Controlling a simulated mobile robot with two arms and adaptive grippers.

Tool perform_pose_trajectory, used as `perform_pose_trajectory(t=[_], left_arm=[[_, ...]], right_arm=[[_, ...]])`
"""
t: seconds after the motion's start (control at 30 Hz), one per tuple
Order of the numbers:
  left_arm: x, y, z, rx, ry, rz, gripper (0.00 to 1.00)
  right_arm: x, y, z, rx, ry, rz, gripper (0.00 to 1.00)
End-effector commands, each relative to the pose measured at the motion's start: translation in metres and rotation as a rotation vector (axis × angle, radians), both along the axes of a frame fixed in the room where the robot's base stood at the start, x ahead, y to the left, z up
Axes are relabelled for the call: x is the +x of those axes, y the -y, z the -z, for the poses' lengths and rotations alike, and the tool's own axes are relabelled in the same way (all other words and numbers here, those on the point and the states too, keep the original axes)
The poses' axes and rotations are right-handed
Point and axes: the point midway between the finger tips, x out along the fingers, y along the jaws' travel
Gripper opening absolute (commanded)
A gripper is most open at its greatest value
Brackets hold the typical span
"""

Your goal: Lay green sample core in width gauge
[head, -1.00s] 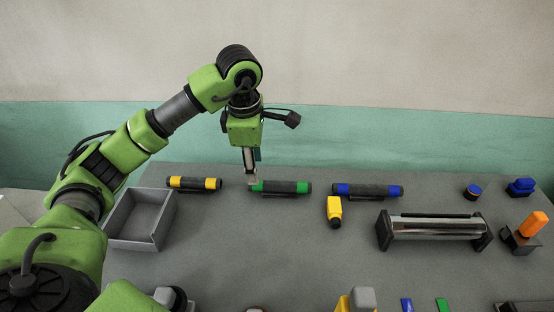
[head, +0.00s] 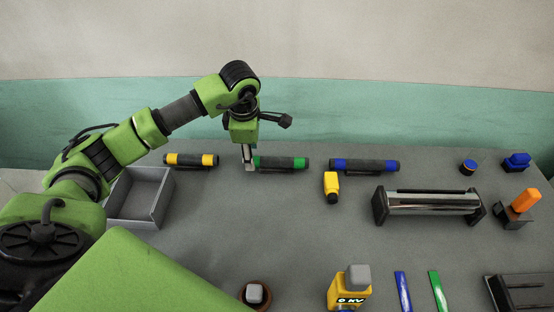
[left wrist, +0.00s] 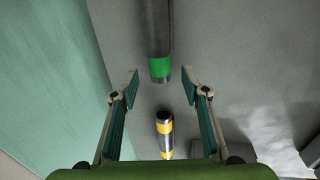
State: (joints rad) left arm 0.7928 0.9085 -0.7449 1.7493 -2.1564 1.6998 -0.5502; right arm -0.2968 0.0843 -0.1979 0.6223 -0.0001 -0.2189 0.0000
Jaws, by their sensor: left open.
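The green sample core (head: 281,163) is a dark cylinder with green bands, lying lengthwise left to right at the back of the table. Its green-banded end also shows in the left wrist view (left wrist: 159,66). My left gripper (head: 248,166) points down at the core's left end. In the left wrist view my left gripper (left wrist: 161,84) is open, with the core's end between its fingertips and a gap on both sides. A dark slotted fixture (head: 520,292), cut off at the lower right, may be the width gauge; I cannot tell. My right gripper is out of view.
A yellow-banded core (head: 191,160) lies to the left and a blue-banded core (head: 364,166) to the right. A grey open bin (head: 158,206) stands at left. A yellow bottle-like object (head: 331,187) and a chrome roller stand (head: 430,203) are at right. The middle table is clear.

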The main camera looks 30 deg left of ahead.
Motion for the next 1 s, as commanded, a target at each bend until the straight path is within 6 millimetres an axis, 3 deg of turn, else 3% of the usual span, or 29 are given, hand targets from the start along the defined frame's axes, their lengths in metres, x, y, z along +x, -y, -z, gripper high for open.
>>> perform_pose_trajectory(t=[0.07, 0.2, 0.47, 0.63, 0.67, 1.0], left_arm=[[0.001, 0.0, 0.01, -0.002, -0.006, -0.001, 0.42], [0.005, -0.001, 0.027, -0.002, -0.001, -0.001, 0.42], [0.006, -0.002, 0.032, -0.001, 0.001, -0.001, 0.42], [0.006, -0.002, 0.032, -0.001, 0.001, -0.001, 0.03], [0.006, -0.002, 0.032, -0.001, 0.001, -0.001, 0.0], [0.006, -0.002, 0.03, -0.001, 0.001, -0.001, 0.0]], right_arm=[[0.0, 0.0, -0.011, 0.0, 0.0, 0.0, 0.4], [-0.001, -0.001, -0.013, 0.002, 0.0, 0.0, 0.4], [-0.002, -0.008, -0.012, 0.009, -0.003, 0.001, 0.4], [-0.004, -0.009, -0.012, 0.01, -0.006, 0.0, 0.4], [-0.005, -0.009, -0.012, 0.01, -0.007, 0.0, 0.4], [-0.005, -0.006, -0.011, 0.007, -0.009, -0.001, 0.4]])
